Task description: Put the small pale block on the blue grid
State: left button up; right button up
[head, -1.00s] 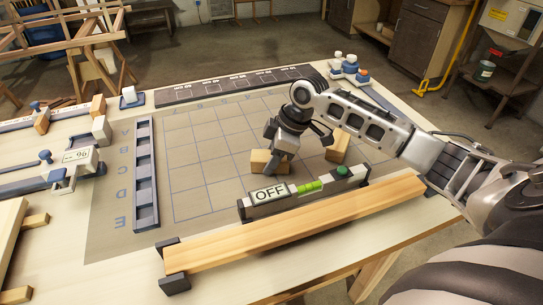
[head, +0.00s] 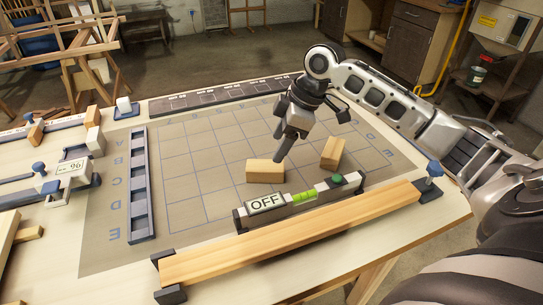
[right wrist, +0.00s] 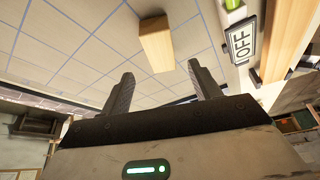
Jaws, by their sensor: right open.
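A small pale wooden block (head: 265,172) lies flat on the blue grid (head: 205,187), near the grid's front edge. A second, similar pale block (head: 332,153) lies on the grid to its right, turned at an angle. My right gripper (head: 281,150) is in the air above and just behind the first block, pointing down, apart from it. In the right wrist view the gripper's fingers (right wrist: 160,71) are spread with nothing between them, and a pale block (right wrist: 156,40) lies beyond the tips. My left gripper is not in view.
A bar with an OFF display (head: 266,203) and green lights stands in front of the grid. A long wooden lath (head: 290,236) lies before it in dark end holders. A dark slotted rack (head: 139,185) stands left, with clamps and small blocks beyond. The grid's left part is clear.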

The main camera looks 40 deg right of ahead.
jog(key=shift+v, duration=1.7)
